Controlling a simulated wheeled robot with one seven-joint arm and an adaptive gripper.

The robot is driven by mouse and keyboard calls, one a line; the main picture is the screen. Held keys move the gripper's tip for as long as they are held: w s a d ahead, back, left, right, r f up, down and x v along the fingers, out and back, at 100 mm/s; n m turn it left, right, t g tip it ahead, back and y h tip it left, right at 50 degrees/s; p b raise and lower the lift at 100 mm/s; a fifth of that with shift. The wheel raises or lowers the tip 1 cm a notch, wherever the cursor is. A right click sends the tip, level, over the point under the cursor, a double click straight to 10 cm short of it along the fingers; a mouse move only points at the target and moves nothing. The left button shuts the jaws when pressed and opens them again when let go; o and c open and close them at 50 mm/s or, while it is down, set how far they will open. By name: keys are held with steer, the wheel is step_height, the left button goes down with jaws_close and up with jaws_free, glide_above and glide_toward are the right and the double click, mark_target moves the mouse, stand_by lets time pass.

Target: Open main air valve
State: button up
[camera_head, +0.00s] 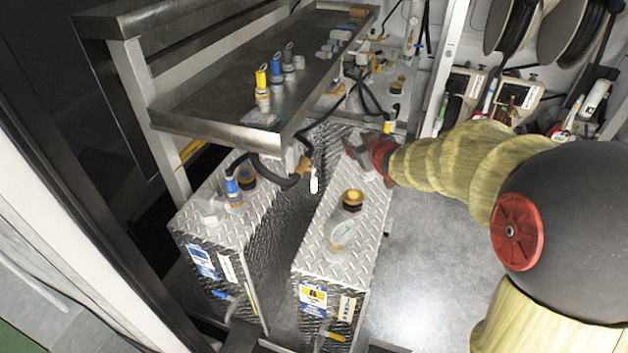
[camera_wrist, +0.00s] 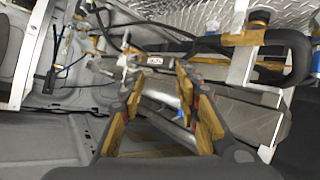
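My gripper (camera_head: 362,150) is at the end of my yellow-sleeved arm, above the far end of the right diamond-plate tank (camera_head: 335,235). In the wrist view my gripper (camera_wrist: 160,82) has its two yellow-padded fingers apart, with nothing held between them. Beyond the fingertips is a pale metal fitting (camera_wrist: 129,62) on the pipework, apart from the fingers. It may be the main air valve, but I cannot tell for sure. A white handle (camera_head: 314,182) hangs below the shelf edge in the head view, left of my gripper.
A steel shelf (camera_head: 205,100) with several capped fittings stands at upper left, close to my gripper. The left diamond-plate tank (camera_head: 215,230) stands below it. Black hoses (camera_wrist: 215,40) cross the wrist view. Hose reels (camera_head: 570,35) hang at upper right. The floor (camera_head: 430,260) right of the tanks is clear.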

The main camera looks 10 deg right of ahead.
steer(key=w+f+n+y, duration=0.2)
steer(key=w+f, duration=0.2)
steer(key=w, duration=0.1)
steer(key=n+y+p, duration=0.2)
steer(key=n+y, duration=0.1)
steer(key=y, duration=0.8)
glide_toward(314, 182)
steer(key=w+a, duration=0.1)
steer(key=w, duration=0.2)
steer(key=shift+f+x, duration=0.2)
steer(key=shift+x, duration=1.75)
steer(key=shift+f+x, duration=0.2)
steer(key=shift+x, duration=1.7)
steer(key=shift+s+a, duration=0.1)
steer(key=shift+a, duration=0.05)
steer(key=shift+c, duration=0.2)
steer(key=c, duration=0.7)
jaws_close()
